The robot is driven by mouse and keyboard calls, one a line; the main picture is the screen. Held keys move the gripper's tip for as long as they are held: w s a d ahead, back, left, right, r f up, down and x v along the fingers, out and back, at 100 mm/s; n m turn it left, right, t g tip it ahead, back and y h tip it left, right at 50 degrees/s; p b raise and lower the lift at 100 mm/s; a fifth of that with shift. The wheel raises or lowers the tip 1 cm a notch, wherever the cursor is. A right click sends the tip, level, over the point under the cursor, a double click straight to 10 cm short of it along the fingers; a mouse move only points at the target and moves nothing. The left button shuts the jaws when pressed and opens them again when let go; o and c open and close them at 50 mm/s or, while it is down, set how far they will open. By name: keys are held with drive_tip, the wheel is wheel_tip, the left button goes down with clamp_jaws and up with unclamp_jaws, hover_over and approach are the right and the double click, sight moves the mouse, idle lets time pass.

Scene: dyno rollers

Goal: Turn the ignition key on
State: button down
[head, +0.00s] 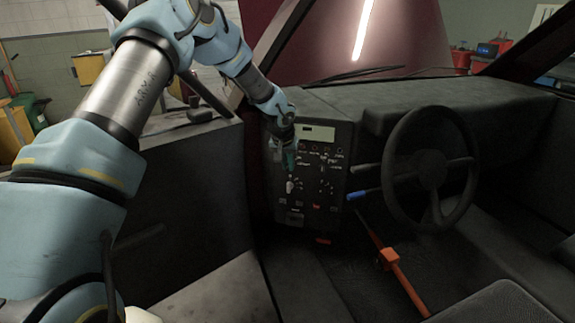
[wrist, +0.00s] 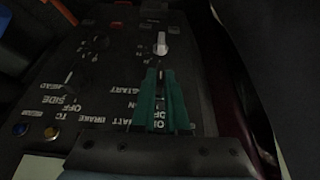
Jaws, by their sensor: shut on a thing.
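A black control panel (head: 318,180) with switches and labels stands left of the steering wheel. My gripper (head: 289,158) is at its upper left part, above a white knob (head: 291,186). In the wrist view the green fingers of my gripper (wrist: 161,75) lie close over the panel face. They are shut on a small dark part (wrist: 161,86), mostly hidden between them. I cannot tell for sure that it is the ignition key. The white knob (wrist: 161,43) stands just beyond the fingertips, apart from them. Upside-down labels, one reading START, show beside the fingers.
The black steering wheel (head: 432,168) and a blue-tipped lever (head: 357,196) are right of the panel. An orange bar (head: 396,272) rises from the floor. The dashboard (head: 450,100) runs behind. Several small switches crowd around the fingers.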

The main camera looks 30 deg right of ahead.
drive_tip(key=shift+d+f+b, duration=0.1)
drive_tip(key=shift+b, duration=0.5)
drive_tip(key=t+y+b, duration=0.2)
drive_tip(key=b, duration=0.3)
drive_tip(key=m+t+y+b, duration=0.1)
drive_tip(key=t+y+b, duration=0.1)
drive_tip(key=b, duration=0.3)
drive_tip(key=s+d+t+y+b, duration=0.1)
drive_tip(key=t+b, duration=0.1)
drive_tip(key=b, duration=0.3)
drive_tip(key=shift+f+m+y, duration=0.2)
drive_tip(key=shift+m+y, duration=0.2)
drive_tip(key=c, duration=0.9)
unclamp_jaws()
